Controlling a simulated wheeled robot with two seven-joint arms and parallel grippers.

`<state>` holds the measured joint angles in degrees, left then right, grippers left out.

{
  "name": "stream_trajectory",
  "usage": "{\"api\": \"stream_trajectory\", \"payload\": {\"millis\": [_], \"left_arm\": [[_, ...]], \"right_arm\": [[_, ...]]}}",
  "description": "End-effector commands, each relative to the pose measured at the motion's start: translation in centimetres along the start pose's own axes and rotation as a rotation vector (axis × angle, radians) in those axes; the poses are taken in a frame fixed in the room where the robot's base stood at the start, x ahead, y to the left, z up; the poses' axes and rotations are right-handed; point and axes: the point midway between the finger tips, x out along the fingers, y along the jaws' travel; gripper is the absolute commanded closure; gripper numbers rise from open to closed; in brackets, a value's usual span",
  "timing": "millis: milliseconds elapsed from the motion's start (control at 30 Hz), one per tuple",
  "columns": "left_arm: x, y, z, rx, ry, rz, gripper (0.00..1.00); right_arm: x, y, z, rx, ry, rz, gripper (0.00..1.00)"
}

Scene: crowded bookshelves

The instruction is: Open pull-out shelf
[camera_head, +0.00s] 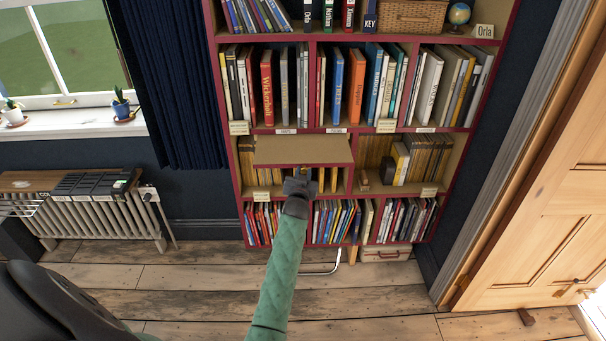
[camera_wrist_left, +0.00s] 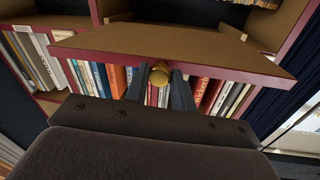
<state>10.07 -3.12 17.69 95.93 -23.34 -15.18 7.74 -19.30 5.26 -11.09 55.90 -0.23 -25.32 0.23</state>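The pull-out shelf (camera_head: 303,150) is a tan board with a dark red front edge, in the middle of the bookcase. It sticks out past the books around it. In the left wrist view the board (camera_wrist_left: 165,45) spans the picture, with a round brass knob (camera_wrist_left: 160,74) on its front edge. My left gripper (camera_head: 302,173) is at the middle of that edge. In the wrist view its two dark fingers (camera_wrist_left: 159,84) are on both sides of the knob and appear closed on it. The fingertips' contact is partly hidden. My right gripper is not in view.
The red-edged bookcase (camera_head: 313,132) holds rows of books above, beside and below the pull-out shelf. A radiator (camera_head: 95,218) stands at the left, and a wooden door (camera_head: 545,200) at the right. The plank floor (camera_head: 370,300) before the bookcase is mostly clear.

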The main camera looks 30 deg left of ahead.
Motion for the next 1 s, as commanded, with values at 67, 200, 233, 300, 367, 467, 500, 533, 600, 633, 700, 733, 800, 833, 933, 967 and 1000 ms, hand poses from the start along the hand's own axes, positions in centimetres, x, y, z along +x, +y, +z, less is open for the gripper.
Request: {"api": "stream_trajectory", "payload": {"millis": [67, 200, 233, 300, 367, 467, 500, 533, 600, 633, 700, 733, 800, 833, 933, 967, 1000], "left_arm": [[0.0, 0.1, 0.0, 0.000, 0.000, 0.001, 0.60], [0.0, 0.0, 0.0, 0.000, 0.000, 0.000, 0.54], [0.0, 0.0, 0.0, 0.000, 0.000, 0.000, 0.54], [0.0, 0.0, 0.0, 0.000, 0.000, 0.000, 0.54], [0.0, 0.0, 0.0, 0.000, 0.000, 0.000, 0.54], [-0.5, 0.0, 0.1, 0.000, 0.001, 0.000, 0.54], [-0.8, 0.1, 0.2, 0.000, 0.001, 0.000, 0.54], [-1.2, 0.1, 0.3, 0.000, 0.000, 0.000, 0.54], [-2.2, 0.1, 0.4, 0.000, 0.000, 0.001, 0.54], [-2.7, 0.1, 0.5, 0.000, 0.000, 0.001, 0.54], [-3.6, 0.1, 0.4, 0.000, 0.000, 0.001, 0.54], [-4.0, 0.1, 0.4, -0.001, 0.000, 0.001, 0.54], [-4.9, 0.1, 0.3, -0.001, 0.000, 0.001, 0.54], [-5.3, 0.1, 0.3, -0.001, 0.001, 0.001, 0.54], [-6.4, 0.1, 0.3, 0.000, 0.000, 0.000, 0.54], [-6.6, 0.1, 0.2, 0.000, 0.000, 0.000, 0.54], [-6.9, 0.1, 0.2, 0.000, 0.000, 0.000, 0.54]], "right_arm": [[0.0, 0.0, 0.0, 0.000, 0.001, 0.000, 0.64], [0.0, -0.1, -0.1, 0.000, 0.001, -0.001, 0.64], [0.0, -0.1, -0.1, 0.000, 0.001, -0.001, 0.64], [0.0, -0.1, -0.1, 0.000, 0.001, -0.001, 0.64], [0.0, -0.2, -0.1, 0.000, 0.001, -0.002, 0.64], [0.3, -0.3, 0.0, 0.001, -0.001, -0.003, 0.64], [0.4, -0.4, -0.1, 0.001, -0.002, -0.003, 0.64], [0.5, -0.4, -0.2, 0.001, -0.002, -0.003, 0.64], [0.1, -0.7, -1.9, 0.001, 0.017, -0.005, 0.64], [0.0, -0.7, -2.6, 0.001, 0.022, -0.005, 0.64], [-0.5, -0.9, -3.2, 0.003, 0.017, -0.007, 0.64], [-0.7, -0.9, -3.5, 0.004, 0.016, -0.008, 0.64], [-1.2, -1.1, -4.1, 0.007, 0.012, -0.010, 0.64], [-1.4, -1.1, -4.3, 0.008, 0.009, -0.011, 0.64], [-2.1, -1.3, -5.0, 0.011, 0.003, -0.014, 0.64], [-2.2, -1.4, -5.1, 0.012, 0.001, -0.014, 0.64], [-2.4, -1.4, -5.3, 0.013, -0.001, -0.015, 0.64]]}}
